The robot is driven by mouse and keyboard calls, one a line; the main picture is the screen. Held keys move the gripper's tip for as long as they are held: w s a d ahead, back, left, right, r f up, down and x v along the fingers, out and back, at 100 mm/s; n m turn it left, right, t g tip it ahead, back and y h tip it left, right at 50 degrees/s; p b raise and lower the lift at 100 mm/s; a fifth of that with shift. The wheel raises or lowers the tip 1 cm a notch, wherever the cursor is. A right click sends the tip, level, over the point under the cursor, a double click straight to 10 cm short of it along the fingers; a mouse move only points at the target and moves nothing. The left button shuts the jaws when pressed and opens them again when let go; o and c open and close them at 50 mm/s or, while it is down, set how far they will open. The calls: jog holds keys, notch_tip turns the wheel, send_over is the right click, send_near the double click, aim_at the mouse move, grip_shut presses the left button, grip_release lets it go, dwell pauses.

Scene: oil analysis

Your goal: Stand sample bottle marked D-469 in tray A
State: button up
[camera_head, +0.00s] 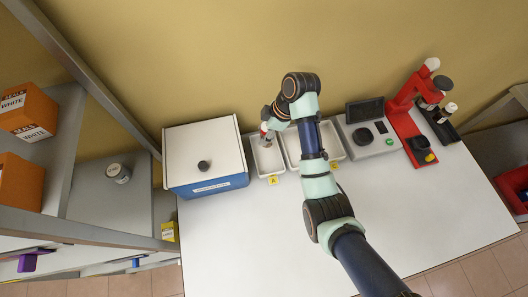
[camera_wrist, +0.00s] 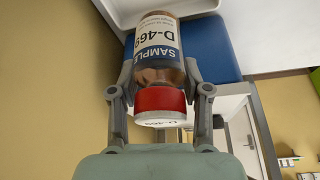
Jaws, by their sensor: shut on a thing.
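The sample bottle marked D-469 (camera_wrist: 158,48) fills the upper middle of the wrist view. It is brown, with a white and blue label and a red, white-topped cap. My gripper (camera_wrist: 160,78) is shut on it, one finger on each side near the cap. In the head view my gripper (camera_head: 266,136) is over the back part of tray A (camera_head: 268,168), a shallow white tray with a yellow A tag in front. The bottle is small and mostly hidden there. I cannot tell whether its base touches the tray.
A blue box with a white lid (camera_head: 203,153) stands close to the left of tray A. A second white tray (camera_head: 332,150) is to the right, then a grey instrument (camera_head: 369,138) and a red microscope-like device (camera_head: 402,120). The front of the white table (camera_head: 250,240) is clear.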

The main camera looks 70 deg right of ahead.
notch_tip(320, 180, down, 10)
jog(key=shift+b, duration=0.5)
jog(key=shift+f, duration=0.15)
jog(key=o, duration=1.3)
jog(key=shift+o, duration=0.2)
jog(key=p+v, duration=0.2)
jog(key=v, duration=1)
jog(key=shift+a, duration=0.1)
